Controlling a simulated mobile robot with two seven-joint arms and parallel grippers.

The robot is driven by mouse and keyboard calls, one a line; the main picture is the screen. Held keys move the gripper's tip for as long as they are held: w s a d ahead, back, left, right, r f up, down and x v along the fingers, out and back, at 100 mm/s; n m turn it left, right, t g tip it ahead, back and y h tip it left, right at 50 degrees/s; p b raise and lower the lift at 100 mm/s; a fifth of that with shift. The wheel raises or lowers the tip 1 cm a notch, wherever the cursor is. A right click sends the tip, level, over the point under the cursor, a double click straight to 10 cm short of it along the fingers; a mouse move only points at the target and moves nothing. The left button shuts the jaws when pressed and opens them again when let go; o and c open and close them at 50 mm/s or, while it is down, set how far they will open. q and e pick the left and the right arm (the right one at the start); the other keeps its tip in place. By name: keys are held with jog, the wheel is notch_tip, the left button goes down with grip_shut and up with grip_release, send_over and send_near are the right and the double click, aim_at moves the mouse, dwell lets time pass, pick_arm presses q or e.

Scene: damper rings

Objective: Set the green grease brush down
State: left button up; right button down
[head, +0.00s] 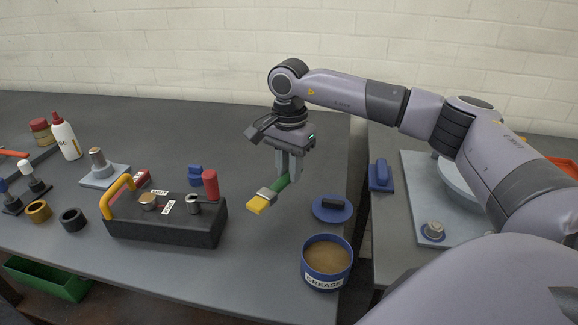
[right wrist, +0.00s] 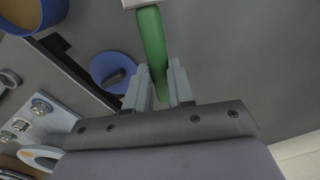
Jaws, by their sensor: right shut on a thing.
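The green grease brush (head: 264,199) has a green handle, a metal ferrule and yellow bristles. My right gripper (head: 288,178) is shut on its handle, and the bristles point to the lower left in the head view. In the right wrist view the green handle (right wrist: 151,45) runs between the two fingers (right wrist: 160,88). I cannot tell whether the brush touches the table or hangs just above it. The grease tub (head: 327,262), blue with brown grease, stands to the right of the brush, near the table's edge. My left gripper is not in view.
A blue lid (head: 333,208) with a dark handle lies behind the tub. A black block with a yellow handle (head: 165,224) stands left of the brush. A gap separates this table from the right one, which holds a grey plate (head: 417,215). The table behind the brush is clear.

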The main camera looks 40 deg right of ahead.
jog(key=shift+r, duration=0.15)
jog(key=shift+f+b, duration=1.5)
jog(key=shift+f, duration=1.55)
jog(key=shift+f+b, duration=0.35)
jog(key=shift+b, duration=0.05)
jog(key=c, duration=1.3)
grip_release()
